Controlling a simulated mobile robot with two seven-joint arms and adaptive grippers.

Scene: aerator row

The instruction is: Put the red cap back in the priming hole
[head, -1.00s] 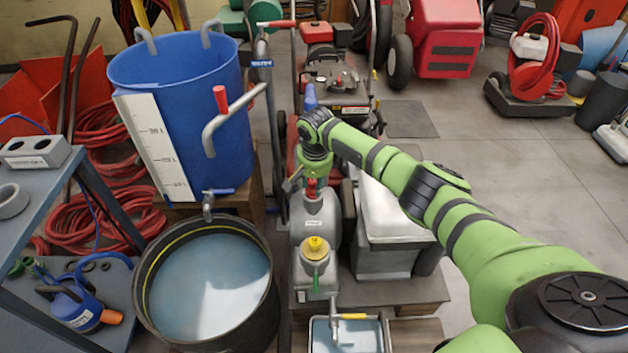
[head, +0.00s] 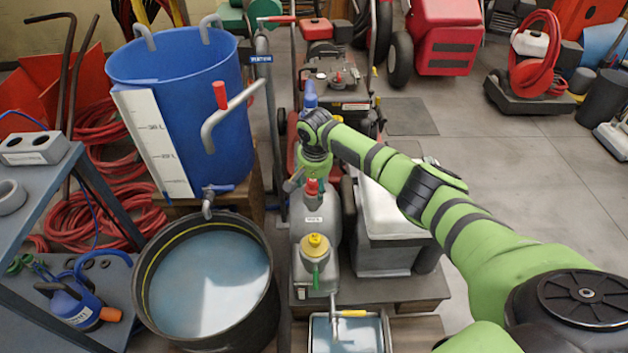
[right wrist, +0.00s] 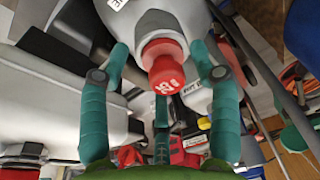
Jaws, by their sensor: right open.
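The red cap (head: 312,187) is on top of the grey rounded pump housing (head: 314,222), in the middle of the head view. In the right wrist view the cap (right wrist: 165,72) sits at a pale grey neck; the priming hole itself is hidden. I cannot tell how deep the cap sits. My right gripper (head: 310,178) is just above the cap, pointing down. In the right wrist view its green fingers (right wrist: 161,75) stand spread on either side of the cap, with gaps between. My left gripper is not in view.
A yellow-topped filler (head: 315,247) stands in front of the cap. A blue tank (head: 205,120) with a red-handled pipe stands left, above a black water tub (head: 150,300). A grey-white box (head: 385,240) is close on the right. Open floor lies farther right.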

